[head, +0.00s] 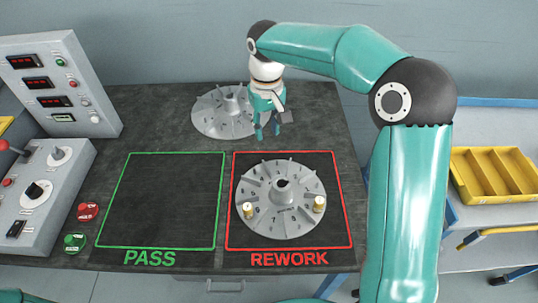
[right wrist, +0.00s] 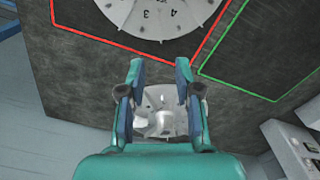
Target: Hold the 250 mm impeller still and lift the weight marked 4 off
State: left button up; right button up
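A grey finned impeller (head: 281,222) lies in the red REWORK square. A brass-coloured weight sits on its left side (head: 248,210) and another on its right side (head: 319,204); their marks are too small to read. A second grey impeller (head: 213,118) lies at the back of the bench, with no weight visible. No size marking is readable on either. My right gripper (head: 267,130) is open and empty, pointing down above the bench between the two impellers. In the right wrist view its fingers (right wrist: 160,70) are apart, and the REWORK impeller's numbered rim (right wrist: 160,20) shows at the top. My left gripper is not in view.
The green PASS square (head: 170,200) is empty. Control panels (head: 50,130) and red and green buttons (head: 88,211) stand at the left. A yellow divided bin (head: 495,175) is on a side table at the right, beyond my right arm.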

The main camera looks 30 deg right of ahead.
aim_at(267, 166)
notch_tip(267, 166, down, 15)
jog(key=shift+s+f, duration=0.1)
jog(key=shift+f, duration=0.05)
dwell(0.4)
grip_shut()
jog(key=shift+f, duration=0.1)
dwell(1.5)
jog(key=shift+o, duration=0.2)
grip_release()
